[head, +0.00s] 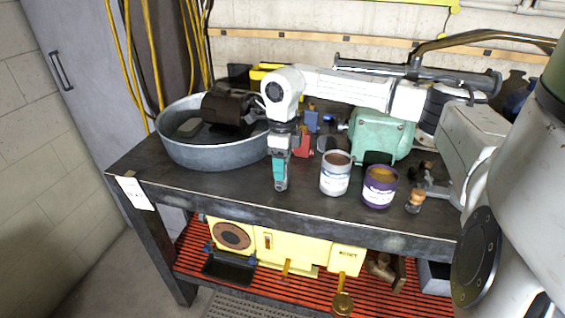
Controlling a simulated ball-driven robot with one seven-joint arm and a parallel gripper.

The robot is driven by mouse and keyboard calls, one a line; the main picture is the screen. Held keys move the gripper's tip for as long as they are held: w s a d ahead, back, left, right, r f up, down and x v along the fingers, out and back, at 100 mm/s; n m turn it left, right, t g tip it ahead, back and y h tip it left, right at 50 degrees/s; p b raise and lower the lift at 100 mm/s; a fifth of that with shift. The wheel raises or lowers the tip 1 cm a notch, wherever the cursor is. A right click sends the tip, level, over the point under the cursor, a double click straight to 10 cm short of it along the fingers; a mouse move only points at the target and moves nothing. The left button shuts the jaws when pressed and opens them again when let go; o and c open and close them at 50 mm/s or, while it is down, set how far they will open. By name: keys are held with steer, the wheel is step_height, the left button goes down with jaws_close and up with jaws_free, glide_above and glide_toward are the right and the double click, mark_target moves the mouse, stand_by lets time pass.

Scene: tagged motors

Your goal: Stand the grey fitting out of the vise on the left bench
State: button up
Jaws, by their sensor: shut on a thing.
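My gripper (280,178) points down over the front middle of the bench (240,195), between the round metal tub and the white-labelled can. It is shut on a small grey piece at its tips, which I take for the grey fitting (282,186); the fingers hide most of it. I cannot tell whether its lower end touches the bench top. A dark metal piece with a handle (428,182), possibly the vise, sits at the right, partly behind my arm.
A metal tub (205,155) holding a dark motor (228,104) stands at the left. Right of my gripper are a white can (335,180), a purple can (379,188) and a green motor (378,136). Small red (303,146) and blue parts lie behind. The front left strip is bare.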

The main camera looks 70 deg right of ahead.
steer(key=o, duration=1.3)
step_height(320, 180, up, 12)
steer(key=shift+r+b, duration=0.15)
steer(key=shift+b, duration=0.35)
